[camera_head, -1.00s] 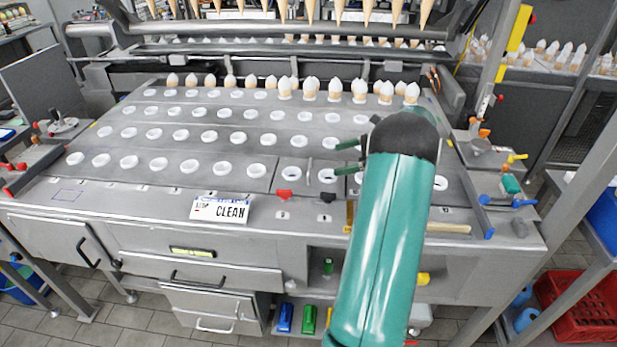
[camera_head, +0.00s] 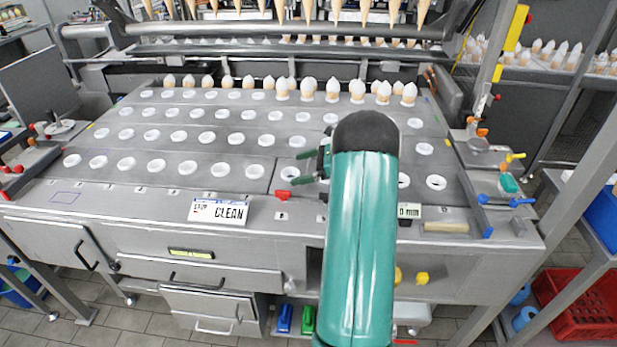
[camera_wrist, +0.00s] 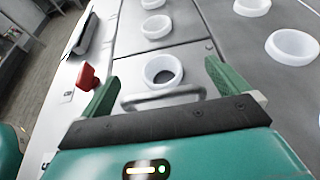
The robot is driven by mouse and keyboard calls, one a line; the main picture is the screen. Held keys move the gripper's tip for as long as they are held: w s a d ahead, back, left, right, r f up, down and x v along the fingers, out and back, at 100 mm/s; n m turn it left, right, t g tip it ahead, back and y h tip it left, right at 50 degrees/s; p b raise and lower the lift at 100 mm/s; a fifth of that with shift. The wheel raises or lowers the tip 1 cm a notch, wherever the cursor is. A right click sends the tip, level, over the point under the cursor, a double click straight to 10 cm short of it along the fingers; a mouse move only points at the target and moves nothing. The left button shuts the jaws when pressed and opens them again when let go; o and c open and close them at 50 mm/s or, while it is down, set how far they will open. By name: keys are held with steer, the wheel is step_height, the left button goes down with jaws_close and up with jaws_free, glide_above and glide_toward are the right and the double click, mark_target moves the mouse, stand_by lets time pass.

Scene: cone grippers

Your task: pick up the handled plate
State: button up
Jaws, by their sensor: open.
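The handled plate (camera_head: 279,175) is a grey metal panel with white rings at the front right of the machine top. In the wrist view the plate (camera_wrist: 133,72) shows a white ring and a grey bar handle (camera_wrist: 163,97). My gripper (camera_wrist: 161,72) is open, its two green fingers spread to the left and right of the handle, with nothing between them gripped. I cannot tell whether they touch the plate. In the head view my gripper (camera_head: 299,168) is over the plate's left part, and my arm hides much of the plate.
A red clip (camera_head: 282,195) sits just left of the gripper on the front ledge. A CLEAN sign (camera_head: 219,211) stands further left. Several filled cones (camera_head: 308,88) line the back. A wooden-handled tool (camera_head: 446,227) lies at the right front.

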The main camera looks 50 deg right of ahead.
steer(key=c, duration=1.3)
steer(key=shift+r, duration=0.1)
steer(key=shift+c, duration=1.3)
steer(key=shift+r, duration=0.1)
